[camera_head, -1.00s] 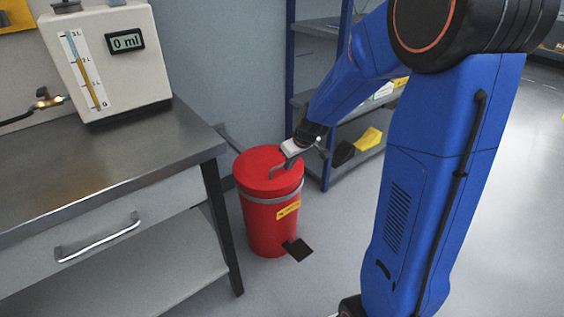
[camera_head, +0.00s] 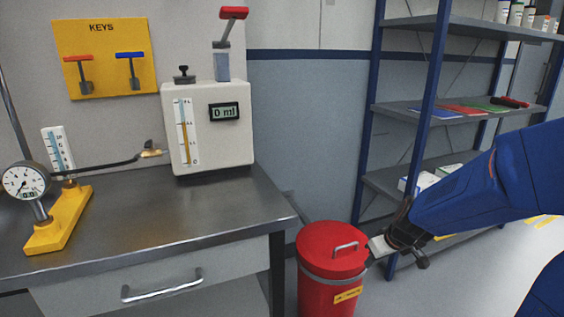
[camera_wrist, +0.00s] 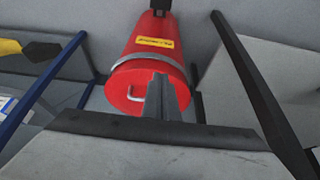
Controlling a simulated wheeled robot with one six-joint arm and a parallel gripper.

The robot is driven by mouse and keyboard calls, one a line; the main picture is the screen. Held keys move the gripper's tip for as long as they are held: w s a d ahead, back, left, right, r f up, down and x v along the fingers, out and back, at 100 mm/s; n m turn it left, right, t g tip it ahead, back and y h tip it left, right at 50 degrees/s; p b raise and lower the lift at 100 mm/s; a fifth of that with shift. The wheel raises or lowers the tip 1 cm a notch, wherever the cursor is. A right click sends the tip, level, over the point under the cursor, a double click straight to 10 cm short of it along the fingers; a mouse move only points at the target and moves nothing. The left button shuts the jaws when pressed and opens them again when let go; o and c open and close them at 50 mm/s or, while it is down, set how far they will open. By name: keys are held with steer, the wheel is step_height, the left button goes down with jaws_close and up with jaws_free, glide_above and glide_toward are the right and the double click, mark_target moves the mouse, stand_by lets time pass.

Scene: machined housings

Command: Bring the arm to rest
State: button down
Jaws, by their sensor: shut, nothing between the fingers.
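My gripper (camera_head: 371,260) is at the end of my blue arm, which reaches in from the right in the head view. It appears beside the right edge of the lid of the red bin (camera_head: 327,290); I cannot tell whether it touches. In the wrist view the gripper fingers (camera_wrist: 160,80) are together with nothing between them. They overlap the lid of the red bin (camera_wrist: 150,65) in that view, and its handle shows just left of them.
A steel bench (camera_head: 130,235) holds a dispenser (camera_head: 210,145) reading 0 ml and a dial gauge (camera_head: 25,182) on a yellow base. A yellow key board (camera_head: 105,60) hangs on the wall. A blue-framed shelf (camera_head: 440,110) stands behind my arm.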

steer(key=s+a+r+m, duration=0.1)
steer(key=s+r, duration=0.5)
steer(key=s, duration=0.6)
steer(key=s+a+r+m+h, duration=0.1)
steer(key=s+r, duration=0.5)
steer(key=s, duration=0.6)
steer(key=shift+s+a+r+m+h, duration=0.2)
steer(key=shift+a+r+m+h, duration=0.15)
steer(key=shift+m, duration=0.45)
